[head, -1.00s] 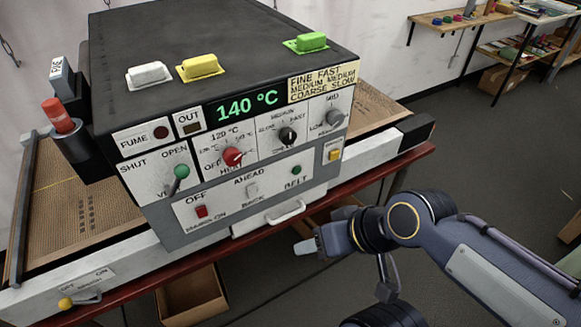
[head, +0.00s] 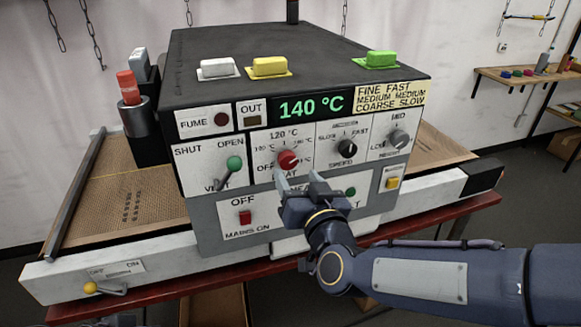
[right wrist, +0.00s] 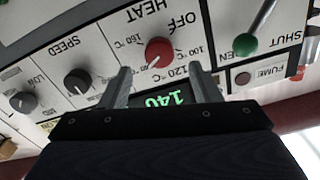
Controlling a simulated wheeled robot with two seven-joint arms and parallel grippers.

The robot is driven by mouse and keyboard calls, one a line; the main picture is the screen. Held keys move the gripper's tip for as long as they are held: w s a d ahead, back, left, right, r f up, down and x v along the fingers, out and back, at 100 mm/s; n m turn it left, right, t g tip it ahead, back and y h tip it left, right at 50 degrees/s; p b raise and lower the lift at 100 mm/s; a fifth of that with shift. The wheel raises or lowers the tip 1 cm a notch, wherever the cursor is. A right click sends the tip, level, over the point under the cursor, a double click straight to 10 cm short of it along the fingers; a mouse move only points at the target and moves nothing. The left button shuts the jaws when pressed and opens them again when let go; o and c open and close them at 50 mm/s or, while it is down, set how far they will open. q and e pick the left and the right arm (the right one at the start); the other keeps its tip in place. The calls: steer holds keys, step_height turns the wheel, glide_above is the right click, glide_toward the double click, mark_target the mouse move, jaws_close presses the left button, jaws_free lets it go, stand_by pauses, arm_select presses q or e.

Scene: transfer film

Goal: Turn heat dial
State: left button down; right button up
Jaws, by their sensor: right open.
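The red heat dial (head: 287,160) sits on the front panel of a dark-topped machine, below a green display (head: 312,106) reading 140 °C. My right gripper (head: 299,180) is open and empty, its fingers pointing at the panel just below the dial in the head view. In the right wrist view, the dial (right wrist: 158,53) shows upside down between and just beyond the two fingertips (right wrist: 160,72). I see no grip on it. The gripper hides part of the HEAT label and the lower panel in the head view. My left gripper is not in view.
The black speed knob (head: 347,149) is right of the dial, with a grey knob (head: 398,139) beyond. A green-tipped vent lever (head: 234,164) stands close on the left. The red mains switch (head: 245,217) is below left.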

mark_target(289, 163)
steer(key=x, duration=0.6)
steer(key=shift+d+p, duration=0.1)
steer(key=shift+p, duration=0.3)
steer(key=shift+s, duration=0.1)
steer(key=c, duration=1)
steer(key=shift+n, duration=0.4)
steer(key=n, duration=0.4)
steer(key=shift+n+p, duration=0.3)
steer(key=n+p, duration=0.1)
steer(key=n, duration=0.5)
steer(key=shift+n, duration=0.3)
